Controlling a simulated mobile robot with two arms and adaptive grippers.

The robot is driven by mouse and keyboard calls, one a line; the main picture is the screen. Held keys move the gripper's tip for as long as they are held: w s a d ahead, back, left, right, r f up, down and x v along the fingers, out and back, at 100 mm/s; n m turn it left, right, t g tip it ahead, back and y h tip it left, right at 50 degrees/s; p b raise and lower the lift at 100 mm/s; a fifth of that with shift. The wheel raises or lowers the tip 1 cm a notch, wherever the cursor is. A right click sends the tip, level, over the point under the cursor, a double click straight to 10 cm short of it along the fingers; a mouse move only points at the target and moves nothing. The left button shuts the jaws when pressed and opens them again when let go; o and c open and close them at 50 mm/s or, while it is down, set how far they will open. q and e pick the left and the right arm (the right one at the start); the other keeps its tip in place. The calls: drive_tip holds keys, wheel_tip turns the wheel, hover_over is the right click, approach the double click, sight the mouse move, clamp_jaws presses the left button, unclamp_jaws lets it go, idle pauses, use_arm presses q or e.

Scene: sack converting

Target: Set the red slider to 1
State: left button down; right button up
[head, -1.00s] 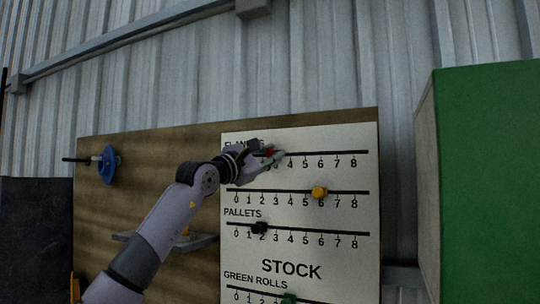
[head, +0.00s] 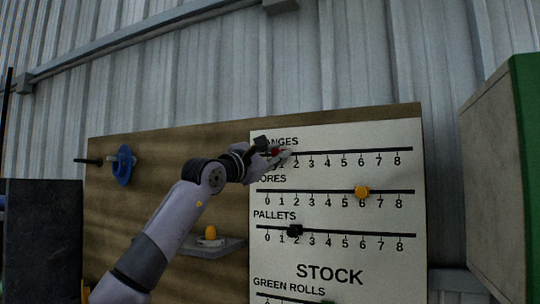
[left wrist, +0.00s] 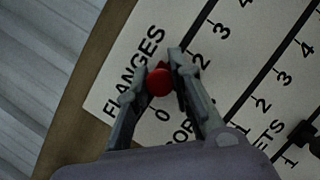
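The red slider (head: 275,152) is on the top scale, FLANGES, of the white stock board (head: 345,135). It is near the low end, at about 1; my gripper hides the exact mark. My left gripper (head: 280,154) is at the scale, its fingers on both sides of the red knob. In the left wrist view the red slider (left wrist: 159,82) sits between the fingers of my left gripper (left wrist: 157,62), which look closed on it. The 0 and 2 show beside them; the 1 is hidden. My right gripper is not in view.
Below are a yellow slider (head: 361,192) at about 6 and a black slider (head: 294,231) at about 2. A small shelf (head: 215,247) with a yellow piece and a blue disc (head: 124,165) on a peg are left. A green-sided cabinet (head: 500,180) stands right.

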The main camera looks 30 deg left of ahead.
use_arm(q)
drive_tip(key=c, duration=1.7)
unclamp_jaws()
drive_tip(key=shift+d, duration=0.75)
drive_tip(key=shift+o, duration=0.9)
drive_tip(key=shift+a, duration=0.35)
drive_tip(key=shift+o, duration=0.5)
drive_tip(key=shift+a+f, duration=0.1)
drive_tip(key=shift+a, duration=0.65)
drive_tip(key=shift+s+d, duration=0.1)
drive_tip(key=shift+d, duration=0.15)
drive_tip(key=shift+s+d, duration=0.1)
drive_tip(key=shift+s, duration=0.15)
drive_tip(key=a+v, duration=0.1)
drive_tip(key=v, duration=1)
drive_tip(key=shift+f, duration=0.15)
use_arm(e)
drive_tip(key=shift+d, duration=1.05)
use_arm(q)
drive_tip(key=shift+s, duration=0.1)
